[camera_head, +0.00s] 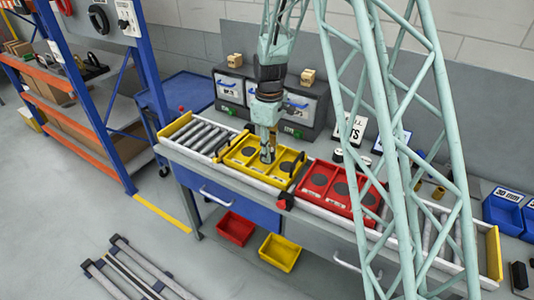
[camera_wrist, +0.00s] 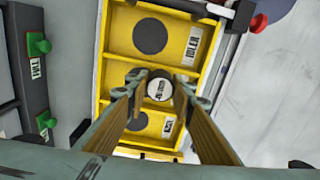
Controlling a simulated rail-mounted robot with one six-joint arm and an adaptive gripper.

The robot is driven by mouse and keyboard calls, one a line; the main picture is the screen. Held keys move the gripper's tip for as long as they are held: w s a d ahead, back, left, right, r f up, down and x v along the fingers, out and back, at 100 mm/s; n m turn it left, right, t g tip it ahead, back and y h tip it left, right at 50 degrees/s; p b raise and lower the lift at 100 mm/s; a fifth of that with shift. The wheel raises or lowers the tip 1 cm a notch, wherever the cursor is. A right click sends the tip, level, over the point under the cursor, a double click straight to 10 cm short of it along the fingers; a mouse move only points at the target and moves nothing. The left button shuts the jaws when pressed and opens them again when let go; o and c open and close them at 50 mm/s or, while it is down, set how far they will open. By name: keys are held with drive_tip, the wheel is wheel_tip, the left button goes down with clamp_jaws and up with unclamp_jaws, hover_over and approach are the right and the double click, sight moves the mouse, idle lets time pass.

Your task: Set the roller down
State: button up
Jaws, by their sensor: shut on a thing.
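My gripper (camera_head: 267,155) points down over the yellow carrier (camera_head: 233,160) on the bench track. In the wrist view its two fingers (camera_wrist: 159,88) are shut on the roller (camera_wrist: 159,90), a short cylinder with a pale, labelled end face seen end-on. The yellow carrier (camera_wrist: 118,77) lies beneath, with compartments holding dark round pads and white labels; one label reads IDLER (camera_wrist: 190,52). The roller appears over the middle of the carrier, beside the lower dark pad (camera_wrist: 133,121). Whether its lower end touches the carrier is hidden.
A red carrier (camera_head: 312,192) with dark pads sits right of the yellow one. Bare track rollers (camera_head: 203,137) lie to the left. Dark boxes with green knobs (camera_head: 232,88) stand behind. Blue bins (camera_head: 503,212) are at far right. My lattice column blocks part of the right side.

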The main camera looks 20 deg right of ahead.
drive_tip(key=shift+w+d+f, duration=0.1)
drive_tip(key=shift+w+f, duration=0.05)
drive_tip(key=shift+w, duration=1.45)
drive_tip(key=shift+w, duration=0.45)
drive_tip(key=shift+f, duration=1.8)
drive_tip(key=shift+f, duration=0.1)
drive_tip(key=o, duration=0.9)
wheel_tip(320, 180, up, 12)
drive_tip(key=shift+p, duration=0.3)
